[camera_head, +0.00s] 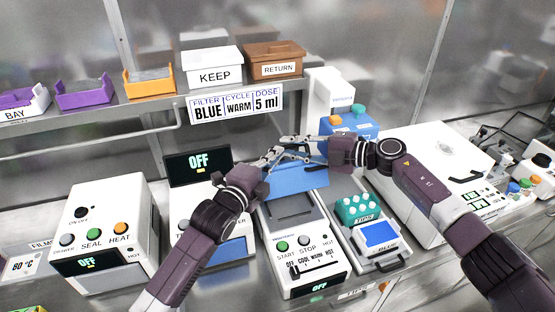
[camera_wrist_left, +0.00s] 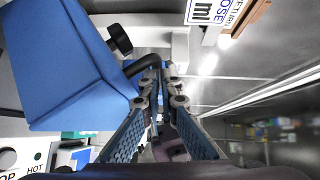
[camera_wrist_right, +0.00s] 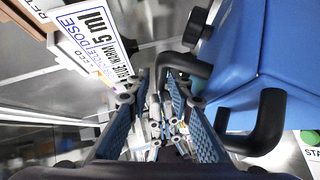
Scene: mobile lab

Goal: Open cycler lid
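The cycler (camera_head: 304,268) is a white box with START and STOP buttons, a mode slider and an OFF display. Its blue lid (camera_head: 297,178) appears raised at the back of the cycler. The lid also fills the left side of the left wrist view (camera_wrist_left: 65,65) and the upper right of the right wrist view (camera_wrist_right: 245,50). A black handle (camera_wrist_right: 265,130) sticks out from the lid. The exact finger contact is partly hidden.
A sealer (camera_head: 100,235) stands at the left, beside another machine with an OFF screen (camera_head: 198,162). A tray with a teal tip rack (camera_head: 358,208) is right of the cycler. A shelf behind holds KEEP (camera_head: 213,66) and RETURN (camera_head: 273,58) boxes, above a sign (camera_head: 236,103).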

